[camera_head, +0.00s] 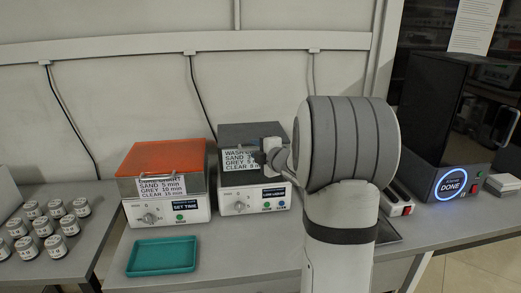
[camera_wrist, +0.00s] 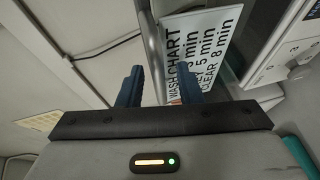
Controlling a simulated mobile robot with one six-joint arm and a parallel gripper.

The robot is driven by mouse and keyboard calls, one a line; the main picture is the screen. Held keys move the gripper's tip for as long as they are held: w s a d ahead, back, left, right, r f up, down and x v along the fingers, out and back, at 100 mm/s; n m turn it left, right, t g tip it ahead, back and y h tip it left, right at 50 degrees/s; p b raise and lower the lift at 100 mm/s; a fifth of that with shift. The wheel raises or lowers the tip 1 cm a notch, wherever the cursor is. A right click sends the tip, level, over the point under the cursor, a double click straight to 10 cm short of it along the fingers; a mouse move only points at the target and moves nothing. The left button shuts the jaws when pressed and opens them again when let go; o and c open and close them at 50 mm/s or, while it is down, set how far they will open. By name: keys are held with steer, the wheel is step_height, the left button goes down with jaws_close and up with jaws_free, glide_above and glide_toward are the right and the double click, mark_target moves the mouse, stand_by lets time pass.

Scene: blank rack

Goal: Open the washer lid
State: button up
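The washer (camera_head: 253,197) is the middle machine on the bench, a white box with a knob and buttons, under a grey lid (camera_head: 240,131). A white wash chart (camera_head: 233,160) is on the lid's front and also shows large in the wrist view (camera_wrist: 205,45). My gripper (camera_head: 262,157) is at the lid's front, partly covering the chart. In the wrist view its two blue fingers (camera_wrist: 160,86) stand apart, with a grey edge running between and beyond them. I cannot tell whether they touch the lid. My arm hides the washer's right side.
An orange-lidded machine (camera_head: 163,158) stands close on the left, with a teal tray (camera_head: 162,256) in front. Several small jars (camera_head: 45,227) sit on the left table. A dark machine with a lit DONE ring (camera_head: 451,184) stands at the right. The bench front is mostly clear.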

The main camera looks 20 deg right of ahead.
steer(key=shift+c, duration=0.4)
jaws_close()
